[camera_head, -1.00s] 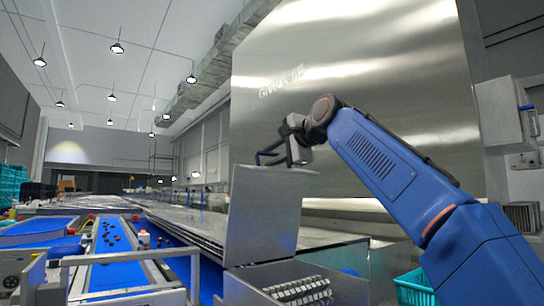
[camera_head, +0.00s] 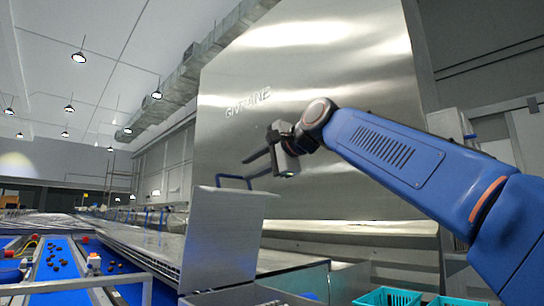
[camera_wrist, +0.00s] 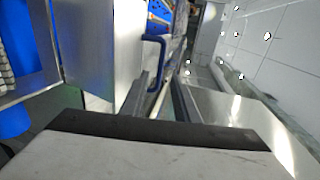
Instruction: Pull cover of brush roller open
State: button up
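The brush roller's cover (camera_head: 222,238) is a flat metal panel standing nearly upright, its lower edge by the housing, in the head view. It also shows in the wrist view as a pale panel (camera_wrist: 112,50). A blue bar handle (camera_head: 234,178) is on its upper part; in the wrist view the handle (camera_wrist: 153,42) lies just beyond my fingers. My gripper (camera_head: 246,168) is beside and slightly above the handle, its dark fingers apart with nothing visible between them. The brush roller (camera_wrist: 5,72) shows only at the wrist view's left edge.
A long metal conveyor table (camera_head: 150,248) runs behind the cover. Blue belts (camera_head: 62,262) carry dark dates at the left. A big metal machine wall (camera_head: 310,110) rises behind my arm. Teal crates (camera_head: 388,297) stand at the bottom right.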

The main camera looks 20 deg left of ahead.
jog(key=v, duration=0.8)
dwell(0.4)
jog(key=w+d+f+n+t+h, duration=0.1)
jog(key=d+f+h, duration=0.3)
jog(key=d+f, duration=1.15)
jog(key=w+d+f+n+t+h, duration=0.1)
jog(key=d+f+h, duration=0.3)
jog(key=d+f, duration=1.15)
jog(key=s+d+f+n+g+h, duration=0.1)
jog(key=s+d+f+h, duration=0.1)
jog(key=s+d+f, duration=0.5)
jog(key=s+d+f+g+h, duration=0.1)
jog(key=s+d+f, duration=0.7)
jog(key=f, duration=0.8)
jog(key=s+d+f+n+g+h, duration=0.1)
jog(key=s+d+f+h, duration=0.2)
jog(key=s+d+f, duration=0.5)
jog(key=d+f, duration=0.3)
jog(key=f, duration=0.1)
jog(key=shift+d+n, duration=0.3)
jog(key=shift+d, duration=0.05)
jog(key=shift+s+r, duration=0.1)
